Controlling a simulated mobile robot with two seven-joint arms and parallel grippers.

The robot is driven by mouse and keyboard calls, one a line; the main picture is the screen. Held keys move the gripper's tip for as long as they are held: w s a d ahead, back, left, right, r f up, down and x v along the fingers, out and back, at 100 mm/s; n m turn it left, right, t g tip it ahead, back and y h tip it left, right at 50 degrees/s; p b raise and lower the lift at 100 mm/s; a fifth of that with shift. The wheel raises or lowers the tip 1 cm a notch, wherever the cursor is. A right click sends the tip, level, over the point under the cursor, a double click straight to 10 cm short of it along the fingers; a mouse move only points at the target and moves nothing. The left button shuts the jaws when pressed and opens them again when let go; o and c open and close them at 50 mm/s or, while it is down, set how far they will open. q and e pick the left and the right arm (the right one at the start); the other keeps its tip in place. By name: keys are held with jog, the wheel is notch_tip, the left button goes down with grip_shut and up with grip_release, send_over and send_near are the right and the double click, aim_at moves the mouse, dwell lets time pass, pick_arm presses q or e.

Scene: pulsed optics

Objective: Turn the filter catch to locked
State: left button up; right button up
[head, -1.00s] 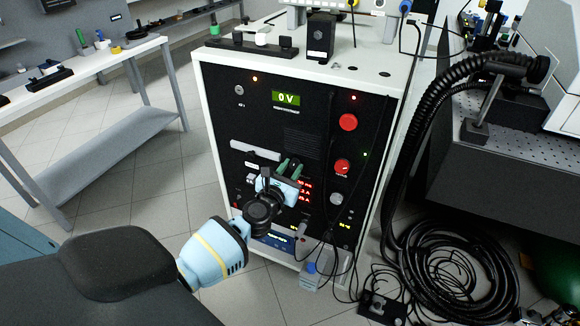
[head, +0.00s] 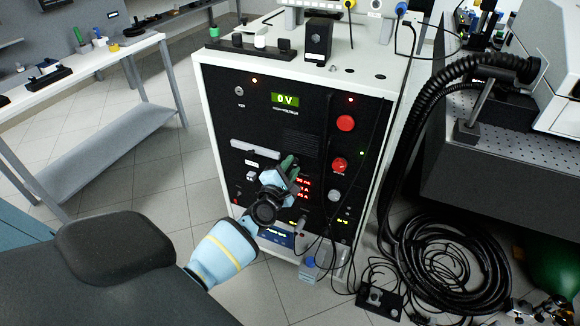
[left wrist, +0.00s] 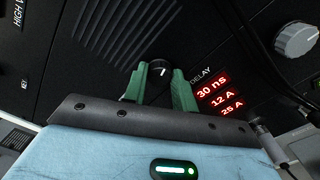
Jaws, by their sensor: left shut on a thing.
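A small black knob (left wrist: 159,72) with a white mark shows in the left wrist view, on the black front panel below a slotted vent. It may be the filter catch; no label for it can be read. My left gripper (left wrist: 159,88) is shut on this knob, with a green finger on each side of it. In the head view my left gripper (head: 289,165) is at the middle of the cabinet's front panel (head: 230,115), and its body hides the knob there. My right gripper is not in view.
Red readouts (left wrist: 216,95) and a grey knob (left wrist: 296,39) are right of the fingers. A red button (head: 345,123) and red knob (head: 339,165) sit higher on the panel. Thin cables hang down its right side. A coiled black hose (head: 450,265) lies on the floor.

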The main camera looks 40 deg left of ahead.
pick_arm(q)
jog(key=shift+m, duration=1.7)
jog(key=shift+p, duration=0.3)
jog(key=o, duration=1)
jog(key=shift+d, duration=0.1)
jog(key=p+v, duration=0.1)
jog(key=v, duration=0.6)
jog(key=shift+s, duration=0.35)
jog(key=shift+d, duration=0.1)
